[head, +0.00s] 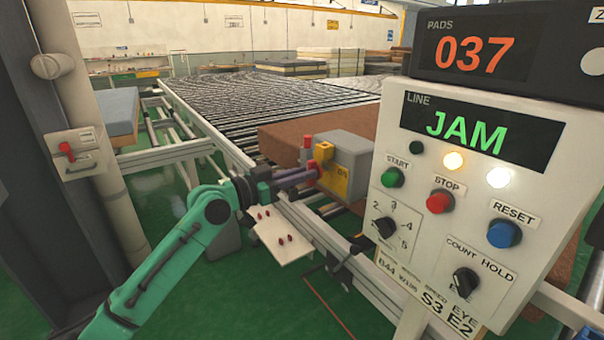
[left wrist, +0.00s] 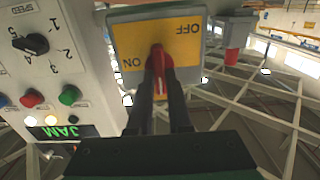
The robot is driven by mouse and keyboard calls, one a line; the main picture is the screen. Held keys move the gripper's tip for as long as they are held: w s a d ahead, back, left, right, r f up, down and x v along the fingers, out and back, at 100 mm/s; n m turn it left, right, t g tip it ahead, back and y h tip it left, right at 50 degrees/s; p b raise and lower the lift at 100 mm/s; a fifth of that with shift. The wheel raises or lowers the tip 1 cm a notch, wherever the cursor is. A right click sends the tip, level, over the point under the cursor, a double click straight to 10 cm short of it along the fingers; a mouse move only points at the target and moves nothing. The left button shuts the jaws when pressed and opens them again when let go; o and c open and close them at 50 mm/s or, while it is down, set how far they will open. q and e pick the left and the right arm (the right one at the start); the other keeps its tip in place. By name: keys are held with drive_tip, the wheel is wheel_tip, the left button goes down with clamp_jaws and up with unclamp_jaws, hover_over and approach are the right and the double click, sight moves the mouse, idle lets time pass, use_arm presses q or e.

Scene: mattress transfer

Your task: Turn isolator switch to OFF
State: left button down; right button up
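The isolator switch is a grey box (head: 352,147) with a yellow plate (head: 333,180) in the head view. My right gripper is not in view.
A control panel (head: 460,210) showing JAM stands close on the right. A roller conveyor (head: 240,95) with a brown pad (head: 285,137) lies behind the switch. A white tag board (head: 283,235) with small red items hangs below my left gripper. A post with a red lever (head: 67,150) stands left.

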use_arm(q)
drive_tip(key=shift+n, duration=0.4)
drive_tip(key=shift+w+a+f+n+p, duration=0.1)
drive_tip(key=shift+n+p, duration=1.5)
drive_tip(key=shift+n, duration=1.25)
drive_tip(key=shift+w+a+f+n+p, duration=0.1)
drive_tip(key=shift+n+p, duration=1.55)
drive_tip(key=shift+n, duration=1.25)
drive_tip(key=shift+w+n+p, duration=0.1)
drive_tip(key=shift+n+p, duration=1.5)
drive_tip(key=shift+n, duration=1.25)
drive_tip(key=c, duration=0.8)
unclamp_jaws()
drive_tip(key=shift+f, duration=0.1)
drive_tip(key=shift+c, duration=0.2)
